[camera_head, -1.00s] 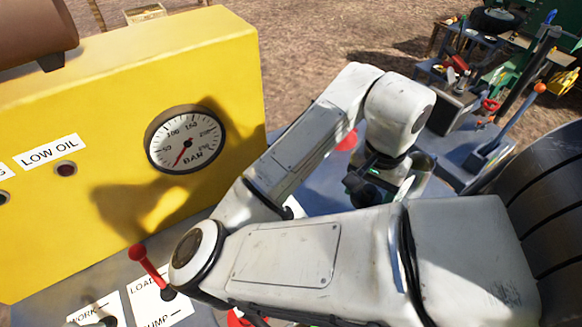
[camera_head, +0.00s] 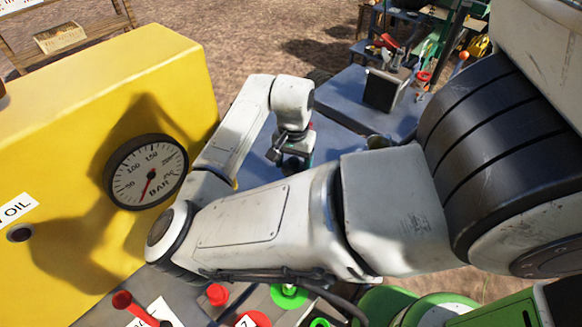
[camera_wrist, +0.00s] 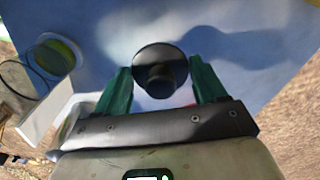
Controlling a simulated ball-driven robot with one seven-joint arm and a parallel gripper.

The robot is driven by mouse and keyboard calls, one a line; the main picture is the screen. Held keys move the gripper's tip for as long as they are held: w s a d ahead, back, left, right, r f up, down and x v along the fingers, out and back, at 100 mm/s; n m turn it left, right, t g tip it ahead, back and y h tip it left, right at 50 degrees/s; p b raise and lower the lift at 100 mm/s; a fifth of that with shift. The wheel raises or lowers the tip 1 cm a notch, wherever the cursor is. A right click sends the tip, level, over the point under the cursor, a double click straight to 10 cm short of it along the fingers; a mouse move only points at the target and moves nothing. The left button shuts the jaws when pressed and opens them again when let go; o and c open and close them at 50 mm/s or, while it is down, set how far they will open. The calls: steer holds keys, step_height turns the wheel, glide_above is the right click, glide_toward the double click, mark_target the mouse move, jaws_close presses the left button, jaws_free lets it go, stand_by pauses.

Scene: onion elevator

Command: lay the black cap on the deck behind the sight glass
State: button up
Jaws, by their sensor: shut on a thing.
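The black cap (camera_wrist: 158,62) is a round dark disc with a short stub, between the green fingers of my gripper (camera_wrist: 160,84) in the wrist view. My gripper is shut on it, over the blue deck (camera_wrist: 115,30). In the head view my gripper (camera_head: 291,160) hangs above the blue deck (camera_head: 340,92), beyond the yellow panel's right end. The cap cannot be made out clearly there. A round glass with yellow-green inside, which looks like the sight glass (camera_wrist: 52,58), is left of the cap in the wrist view, apart from it.
The yellow panel (camera_head: 90,110) with a pressure gauge (camera_head: 146,172) stands at left. A red lever (camera_head: 128,303) and red and green buttons are at the front. A dark box (camera_head: 384,90) stands on the far deck. Bare blue deck shows around the cap.

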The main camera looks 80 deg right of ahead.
mark_target(291, 170)
steer(key=shift+w+d+f, duration=0.2)
steer(key=shift+d+f, duration=0.15)
steer(key=shift+f, duration=0.25)
steer(key=shift+w+d+f, duration=0.15)
steer(key=shift+d+f, duration=0.2)
steer(key=shift+f, duration=1.5)
steer(key=shift+f, duration=0.1)
steer(key=shift+f, duration=0.1)
steer(key=o, duration=1)
steer(key=shift+o, duration=0.2)
step_height(291, 170, up, 12)
steer(key=shift+r, duration=0.2)
